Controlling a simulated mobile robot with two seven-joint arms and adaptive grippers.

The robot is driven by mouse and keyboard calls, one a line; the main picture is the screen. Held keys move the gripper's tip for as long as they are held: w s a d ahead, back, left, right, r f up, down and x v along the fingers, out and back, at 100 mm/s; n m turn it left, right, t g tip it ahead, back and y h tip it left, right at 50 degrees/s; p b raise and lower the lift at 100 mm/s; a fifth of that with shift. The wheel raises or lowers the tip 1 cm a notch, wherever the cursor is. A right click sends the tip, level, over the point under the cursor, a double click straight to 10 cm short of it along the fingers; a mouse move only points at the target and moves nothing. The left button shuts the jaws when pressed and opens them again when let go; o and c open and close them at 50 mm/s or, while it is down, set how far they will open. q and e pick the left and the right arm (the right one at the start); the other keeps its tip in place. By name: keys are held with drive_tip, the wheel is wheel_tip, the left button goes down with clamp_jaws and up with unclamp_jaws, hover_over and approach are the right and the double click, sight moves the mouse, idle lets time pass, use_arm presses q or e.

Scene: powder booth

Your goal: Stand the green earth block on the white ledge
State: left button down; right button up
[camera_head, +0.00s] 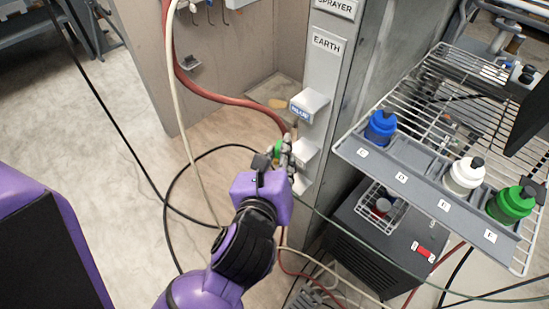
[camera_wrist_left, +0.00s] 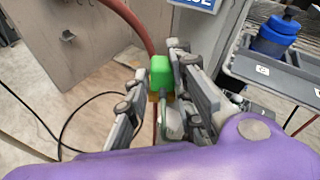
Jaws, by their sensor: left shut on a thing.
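The green earth block (camera_wrist_left: 160,74) is between the fingers of my left gripper (camera_wrist_left: 158,88), which is shut on it. In the head view only a small green part of the block (camera_head: 277,151) shows beside the left gripper (camera_head: 283,150). A pale ledge (camera_head: 305,153) sticks out of the grey post right behind the fingers, partly hidden by them. Another pale ledge (camera_head: 309,103) with a blue label is higher on the post, under the word EARTH. I cannot tell whether the block touches the lower ledge. My right gripper is not in view.
A wire rack (camera_head: 455,125) at the right carries a grey tray (camera_head: 402,185) with blue, white and green bottles. A red hose (camera_head: 215,97) and pale and black cables hang near my left arm. A dark grey unit (camera_head: 385,235) stands below the rack.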

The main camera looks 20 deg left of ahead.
use_arm(q)
drive_tip(key=shift+w+d+f, duration=0.1)
drive_tip(key=shift+w+d, duration=0.25)
drive_tip(key=shift+w, duration=0.5)
drive_tip(key=w, duration=0.1)
drive_tip(key=w+d, duration=0.1)
drive_tip(key=w, duration=0.1)
drive_tip(key=w+d+f+b, duration=0.1)
drive_tip(key=w, duration=0.1)
drive_tip(key=shift+w, duration=0.1)
drive_tip(key=shift+f+b, duration=0.55)
drive_tip(key=shift+f, duration=0.45)
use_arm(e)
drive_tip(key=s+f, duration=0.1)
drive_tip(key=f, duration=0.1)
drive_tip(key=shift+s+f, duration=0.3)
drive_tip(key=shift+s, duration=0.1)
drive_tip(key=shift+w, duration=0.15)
use_arm(q)
drive_tip(key=shift+f, duration=0.3)
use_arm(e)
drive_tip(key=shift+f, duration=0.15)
use_arm(q)
drive_tip(key=c, duration=1.5)
unclamp_jaws()
drive_tip(key=shift+o, duration=0.3)
